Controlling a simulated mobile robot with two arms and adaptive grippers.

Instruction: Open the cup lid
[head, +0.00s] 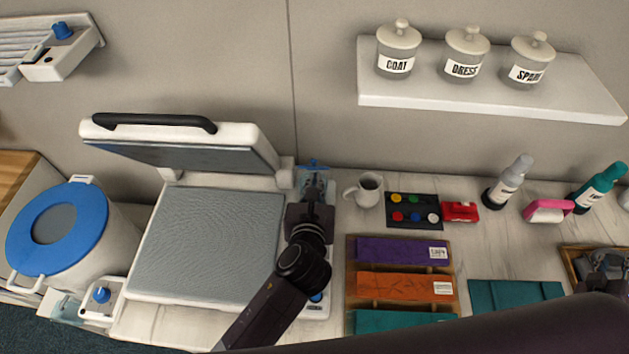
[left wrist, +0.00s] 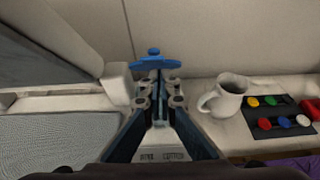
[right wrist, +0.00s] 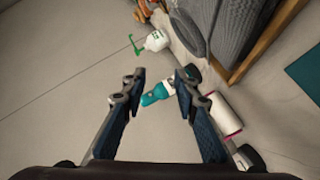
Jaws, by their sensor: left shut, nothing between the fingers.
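A small cup with a blue knobbed lid (head: 314,163) stands at the right side of the press. The lid also shows in the left wrist view (left wrist: 153,62), just beyond the fingertips. My left gripper (head: 312,188) is in front of the lid and hides much of the cup. In the left wrist view its fingers (left wrist: 158,98) are close together, with nothing held between them. I cannot tell whether they touch the cup or whether the lid is seated. My right gripper (right wrist: 160,78) is open and empty in the right wrist view, away from the cup.
The press (head: 210,245) has its upper plate raised, left of my left arm. A white mug (head: 368,190) stands close on the right. Beyond it are a black tray of coloured discs (head: 412,198) and a red item (head: 460,211). A shelf (head: 480,105) holds labelled jars above.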

